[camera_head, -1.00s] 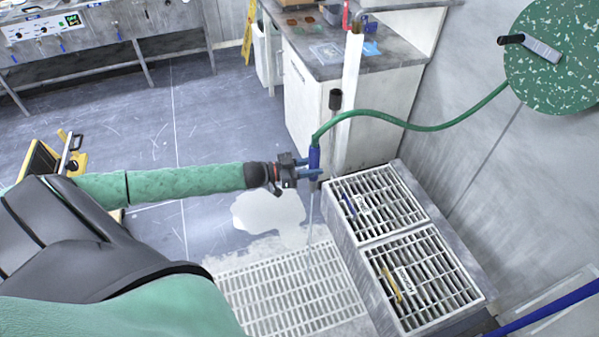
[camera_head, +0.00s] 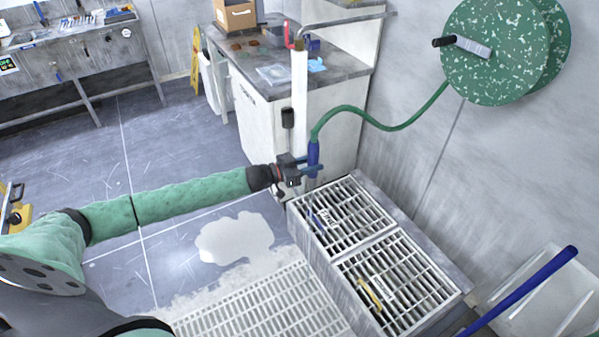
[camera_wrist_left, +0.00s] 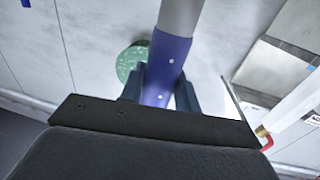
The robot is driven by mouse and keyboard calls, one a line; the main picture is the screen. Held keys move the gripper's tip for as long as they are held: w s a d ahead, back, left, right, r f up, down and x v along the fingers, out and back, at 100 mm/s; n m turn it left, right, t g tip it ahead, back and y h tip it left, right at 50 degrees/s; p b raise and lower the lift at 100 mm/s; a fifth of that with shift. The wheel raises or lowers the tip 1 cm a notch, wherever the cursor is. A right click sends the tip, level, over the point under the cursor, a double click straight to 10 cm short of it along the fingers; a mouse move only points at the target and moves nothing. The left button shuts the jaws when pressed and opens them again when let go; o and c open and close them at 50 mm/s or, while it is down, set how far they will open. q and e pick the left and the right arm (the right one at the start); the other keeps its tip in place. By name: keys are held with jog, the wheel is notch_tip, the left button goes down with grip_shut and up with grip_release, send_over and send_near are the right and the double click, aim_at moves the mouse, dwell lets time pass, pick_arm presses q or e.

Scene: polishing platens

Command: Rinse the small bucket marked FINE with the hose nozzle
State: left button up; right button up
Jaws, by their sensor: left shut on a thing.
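The blue hose nozzle (camera_head: 313,158) is held in my left gripper (camera_head: 308,168), its green hose curving up to the reel. In the left wrist view, the gripper (camera_wrist_left: 160,92) is shut around the blue nozzle body (camera_wrist_left: 167,68). The nozzle points down over the far left part of the two-section grate. A white label (camera_head: 326,218) apparently reading FINE, with a blue handle beside it, shows at the far section; the bucket itself is mostly hidden by the bars. A faint thin streak runs below the nozzle toward it. My right gripper is out of view.
The near grate section (camera_head: 437,309) shows a yellow handle (camera_head: 370,294) and another white label. A green hose reel (camera_head: 490,65) hangs on the wall. A white cabinet (camera_head: 255,125) stands behind. A puddle (camera_head: 235,240) and a floor grating (camera_head: 260,310) lie left of the platform.

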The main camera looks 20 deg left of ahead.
pick_arm(q)
jog(key=w+d, duration=0.3)
jog(key=w, duration=0.1)
jog(key=w+a+r+b, duration=0.1)
jog(key=w+a+r, duration=0.3)
jog(key=w+a, duration=0.4)
jog(key=w+a+r+b, duration=0.1)
jog(key=w+a+r, duration=0.3)
jog(key=w, duration=1.2)
jog(key=a, duration=0.3)
jog(key=shift+a+r+b, duration=0.3)
jog(key=shift+a+b, duration=0.05)
jog(key=shift+a, duration=0.05)
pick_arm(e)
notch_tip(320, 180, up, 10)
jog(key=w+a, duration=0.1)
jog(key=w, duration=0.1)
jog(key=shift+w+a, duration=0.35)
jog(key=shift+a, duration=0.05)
pick_arm(q)
jog(key=shift+d, duration=0.1)
